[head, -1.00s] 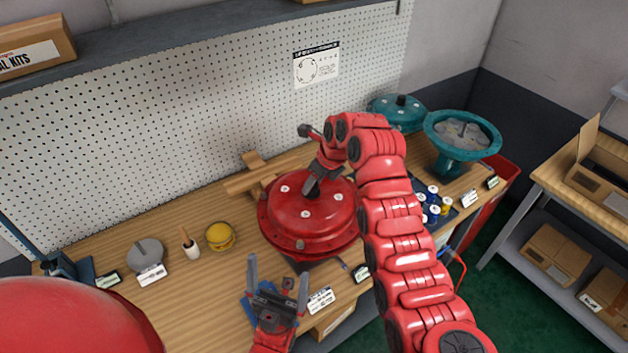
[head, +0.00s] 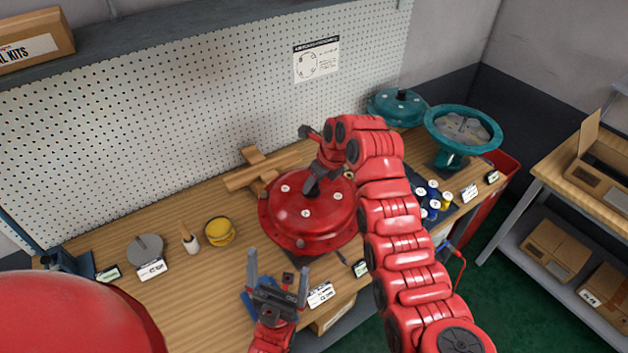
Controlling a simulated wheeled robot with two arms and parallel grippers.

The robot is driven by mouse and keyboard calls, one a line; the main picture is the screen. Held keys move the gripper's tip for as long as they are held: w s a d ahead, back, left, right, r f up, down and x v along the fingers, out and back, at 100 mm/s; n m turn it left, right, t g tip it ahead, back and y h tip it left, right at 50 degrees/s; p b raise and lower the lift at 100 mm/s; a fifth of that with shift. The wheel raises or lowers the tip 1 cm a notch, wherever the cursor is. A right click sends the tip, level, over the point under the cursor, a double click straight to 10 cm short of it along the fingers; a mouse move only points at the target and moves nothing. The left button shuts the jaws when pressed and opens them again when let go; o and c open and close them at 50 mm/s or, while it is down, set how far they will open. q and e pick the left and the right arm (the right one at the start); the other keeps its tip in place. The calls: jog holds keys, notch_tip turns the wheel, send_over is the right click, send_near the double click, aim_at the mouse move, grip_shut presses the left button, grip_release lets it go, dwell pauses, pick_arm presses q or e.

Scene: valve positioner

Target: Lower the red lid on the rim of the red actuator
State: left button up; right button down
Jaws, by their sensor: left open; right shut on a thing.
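The red lid (head: 300,212) is a domed disc with pale bolt heads, at the middle of the bench. It lies over the red actuator, whose body is mostly hidden under it. I cannot tell whether the lid touches the rim all round. My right gripper (head: 314,186) is above the lid's centre, shut on the lid's top, with the jaws partly hidden by my wrist. My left gripper (head: 278,278) is open and empty in front of the lid, near the bench's front edge, with its fingers pointing up.
A wooden cross-shaped stand (head: 262,172) is behind the lid. A yellow round part (head: 219,231) and a grey disc (head: 147,248) lie to the left. A teal actuator (head: 462,130), a teal lid (head: 398,106) and several small jars (head: 432,200) stand to the right.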

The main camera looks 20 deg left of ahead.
jog(key=shift+r, duration=0.1)
jog(key=shift+c, duration=1.7)
grip_release()
jog(key=shift+d+r+b, duration=0.2)
jog(key=shift+r+b, duration=0.15)
jog(key=shift+b, duration=0.1)
jog(key=b+v, duration=0.2)
jog(key=v, duration=0.1)
jog(key=shift+r, duration=0.1)
jog(key=v, duration=1.3)
jog(key=shift+s, duration=0.2)
